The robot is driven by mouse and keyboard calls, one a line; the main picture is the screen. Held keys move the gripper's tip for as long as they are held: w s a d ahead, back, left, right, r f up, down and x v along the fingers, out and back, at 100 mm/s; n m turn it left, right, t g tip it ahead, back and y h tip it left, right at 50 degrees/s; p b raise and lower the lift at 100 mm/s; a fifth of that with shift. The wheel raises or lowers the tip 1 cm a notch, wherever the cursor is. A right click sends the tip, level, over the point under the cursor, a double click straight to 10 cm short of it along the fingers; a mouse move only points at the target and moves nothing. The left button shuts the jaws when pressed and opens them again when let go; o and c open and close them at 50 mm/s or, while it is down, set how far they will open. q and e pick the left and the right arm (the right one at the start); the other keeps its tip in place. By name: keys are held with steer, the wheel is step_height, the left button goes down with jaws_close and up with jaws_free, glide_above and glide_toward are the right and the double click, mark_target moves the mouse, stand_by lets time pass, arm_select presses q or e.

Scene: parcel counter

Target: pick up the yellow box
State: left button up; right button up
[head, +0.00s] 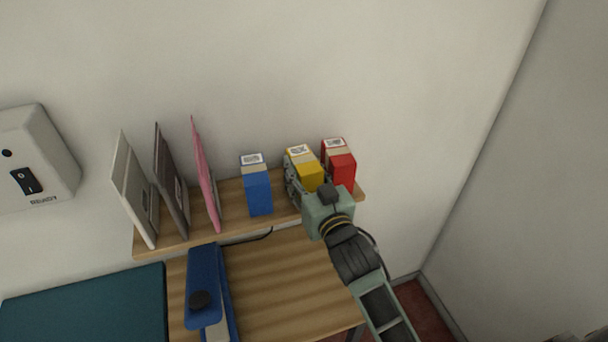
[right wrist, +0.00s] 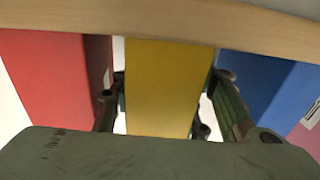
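The yellow box (head: 306,170) stands upright on the wooden wall shelf (head: 233,222), between a blue box and a red box. My right gripper (head: 306,187) is at the front of the yellow box, with a finger on either side of it. In the right wrist view the yellow box (right wrist: 160,85) fills the space between the fingers, and light gaps show beside it, so the gripper looks open around it. The box's lower front is hidden by the gripper in the head view. My left gripper is not in view.
The red box (head: 341,172) and blue box (head: 257,190) stand close on either side. Pink (head: 205,175), dark (head: 172,180) and white (head: 135,190) flat items stand at the shelf's left.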

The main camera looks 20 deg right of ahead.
steer(key=c, duration=0.8)
